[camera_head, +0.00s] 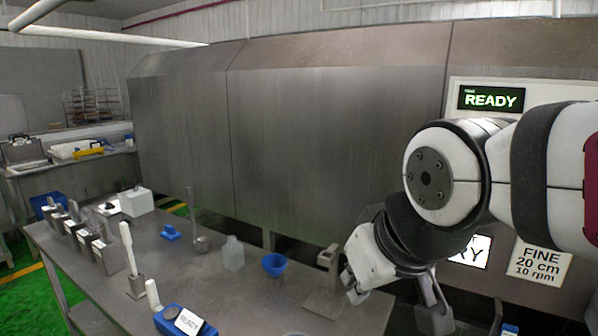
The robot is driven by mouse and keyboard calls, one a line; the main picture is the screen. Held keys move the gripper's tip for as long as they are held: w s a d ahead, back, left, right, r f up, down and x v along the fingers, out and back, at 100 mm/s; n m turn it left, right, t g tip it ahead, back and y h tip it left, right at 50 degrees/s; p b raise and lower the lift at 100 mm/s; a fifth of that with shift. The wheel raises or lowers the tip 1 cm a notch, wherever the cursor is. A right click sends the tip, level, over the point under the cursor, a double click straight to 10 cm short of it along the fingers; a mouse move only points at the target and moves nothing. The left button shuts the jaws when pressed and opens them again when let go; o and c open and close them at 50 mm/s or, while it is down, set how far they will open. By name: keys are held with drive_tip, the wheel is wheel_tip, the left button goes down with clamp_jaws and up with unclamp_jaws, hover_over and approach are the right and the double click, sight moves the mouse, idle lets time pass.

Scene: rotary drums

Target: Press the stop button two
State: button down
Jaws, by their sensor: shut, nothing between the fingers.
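No stop button can be made out in the head view; my arm covers much of the right side. A panel (470,88) on the drum housing carries a dark display (490,99) reading READY. My gripper (434,318) points down at the lower right, near the right end of the table, and is shut and empty. Its tips are near the bottom edge of the picture. A blue box (172,314) with a READY label stands at the table's front edge, well left of my gripper.
The steel table (215,290) holds a grey stand (326,280) beside my wrist, a blue bowl (274,264), a clear jug (233,254) and several scoops in holders. The large drum housing (300,130) stands behind. A sign (541,262) reads FINE, 20 cm, 10 rpm.

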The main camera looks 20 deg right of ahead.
drive_tip(key=w+d+r+n+t+h+b, duration=0.1)
drive_tip(key=w+d+t+h, duration=0.2)
drive_tip(key=w+d, duration=0.75)
drive_tip(key=w+d+r+n+t+h, duration=0.1)
drive_tip(key=w+d+r+t+h, duration=0.15)
drive_tip(key=w+d, duration=0.8)
drive_tip(key=s+d+t+h, duration=0.2)
drive_tip(key=s+d+h, duration=0.2)
drive_tip(key=d, duration=0.7)
drive_tip(key=s+d+n+t+h+b, duration=0.1)
drive_tip(key=s+d+h, duration=0.4)
drive_tip(key=d, duration=0.6)
drive_tip(key=shift+t, duration=0.85)
drive_tip(key=shift+d+f, duration=0.1)
drive_tip(key=shift+d, duration=0.05)
drive_tip(key=w+d+f+b, duration=0.3)
drive_tip(key=w+d, duration=0.2)
drive_tip(key=d, duration=0.1)
drive_tip(key=shift+d, duration=0.15)
